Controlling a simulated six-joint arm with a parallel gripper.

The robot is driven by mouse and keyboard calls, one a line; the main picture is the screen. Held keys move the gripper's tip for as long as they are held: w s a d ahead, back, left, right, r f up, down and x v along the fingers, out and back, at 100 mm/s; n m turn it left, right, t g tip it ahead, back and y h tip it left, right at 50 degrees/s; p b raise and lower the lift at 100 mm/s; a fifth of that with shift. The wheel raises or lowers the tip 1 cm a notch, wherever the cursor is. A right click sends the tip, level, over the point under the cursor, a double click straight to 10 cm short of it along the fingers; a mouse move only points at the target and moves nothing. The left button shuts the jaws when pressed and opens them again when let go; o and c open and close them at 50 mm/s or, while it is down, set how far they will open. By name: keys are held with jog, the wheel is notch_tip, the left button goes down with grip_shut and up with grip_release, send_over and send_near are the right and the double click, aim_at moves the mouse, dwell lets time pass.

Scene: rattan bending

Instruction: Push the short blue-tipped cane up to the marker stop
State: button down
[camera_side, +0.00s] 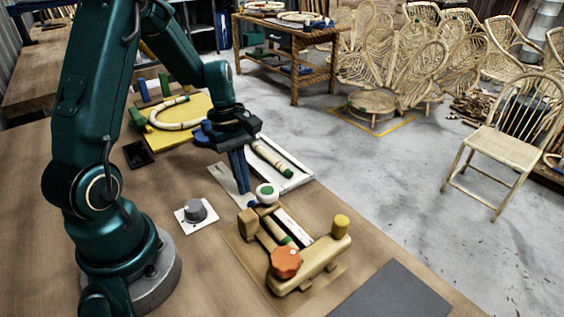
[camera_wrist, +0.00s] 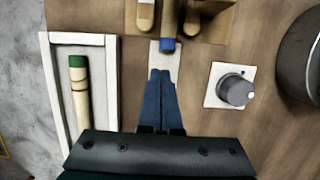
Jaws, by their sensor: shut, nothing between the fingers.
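My gripper (camera_side: 243,190) points down with its blue fingers together and nothing between them; the fingers also show in the wrist view (camera_wrist: 160,75). Just ahead of the fingertips in the wrist view is the blue tip of the short cane (camera_wrist: 167,44), with a small gap visible between them. The cane runs away between wooden posts of a fixture and is largely cut off by the frame's top. I cannot tell which part is the marker stop.
A white tray (camera_wrist: 110,75) holds a green-ended cane (camera_wrist: 79,95). A grey dial (camera_side: 195,210) sits on a white plate. A yellow board (camera_side: 190,125) bears a bent ring, and a dark mat (camera_side: 392,292) lies at the front.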

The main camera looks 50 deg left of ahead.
jog(key=shift+a+r, duration=0.15)
jog(key=shift+a, duration=0.95)
jog(key=v, duration=0.8)
jog(key=shift+s+d+n+g+y, duration=1.1)
jog(key=shift+d+n+y, duration=1.9)
jog(key=shift+d+n, duration=0.4)
jog(key=x, duration=0.9)
jog(key=shift+s+a, duration=0.15)
jog(key=shift+w+d+r, duration=0.1)
jog(key=shift+w+d, duration=0.8)
jog(key=shift+d, duration=0.15)
jog(key=shift+w+d, duration=0.4)
jog(key=shift+d, duration=0.25)
